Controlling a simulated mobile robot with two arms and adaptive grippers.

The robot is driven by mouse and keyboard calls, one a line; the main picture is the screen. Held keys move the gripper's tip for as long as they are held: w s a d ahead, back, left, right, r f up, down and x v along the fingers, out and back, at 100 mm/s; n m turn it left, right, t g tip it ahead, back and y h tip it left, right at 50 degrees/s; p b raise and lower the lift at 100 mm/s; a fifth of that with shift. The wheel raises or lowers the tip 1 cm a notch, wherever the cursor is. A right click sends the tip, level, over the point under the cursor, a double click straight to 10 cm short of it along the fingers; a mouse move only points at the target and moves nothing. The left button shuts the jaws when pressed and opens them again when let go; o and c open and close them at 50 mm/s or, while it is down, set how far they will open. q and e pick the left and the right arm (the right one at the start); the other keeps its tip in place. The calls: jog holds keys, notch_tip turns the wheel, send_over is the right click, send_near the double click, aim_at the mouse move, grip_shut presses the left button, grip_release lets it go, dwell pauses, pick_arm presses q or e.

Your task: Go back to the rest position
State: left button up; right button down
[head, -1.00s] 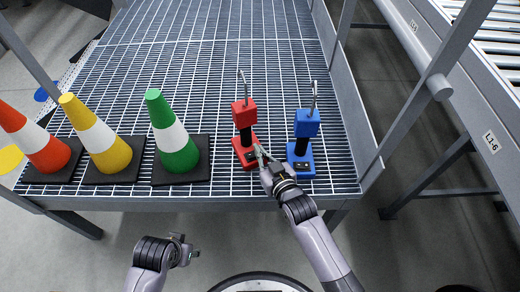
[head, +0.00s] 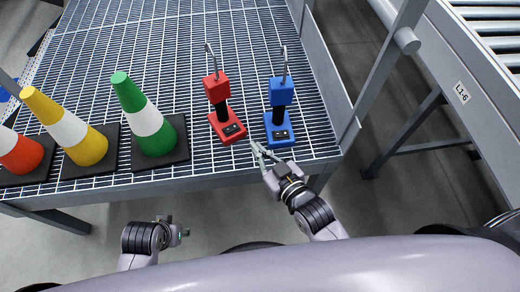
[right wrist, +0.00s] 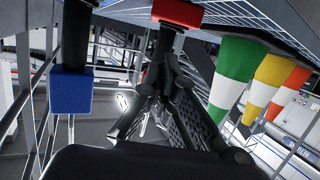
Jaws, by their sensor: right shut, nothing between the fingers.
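My right gripper (head: 257,150) is shut and empty at the front edge of the grated platform (head: 190,60). In the head view its tips lie just below and between the red device (head: 217,91) and the blue device (head: 281,92); whether they touch anything is unclear. Both devices stand on the grating, each with a metal hook on top. The right wrist view shows my right fingers (right wrist: 165,80) together, with red (right wrist: 178,13) and blue (right wrist: 70,92) parts nearby. My left gripper (head: 178,233) is low in front of the platform, small and apart from it; its fingers are unclear.
Green (head: 142,115), yellow (head: 66,127) and red (head: 18,152) striped cones stand on black bases along the platform's front left. A grey side rail (head: 325,65) bounds the platform on the right. A roller conveyor (head: 490,40) is beyond it. The floor in front looks clear.

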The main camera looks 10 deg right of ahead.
jog(key=shift+s, duration=0.1)
dwell(0.5)
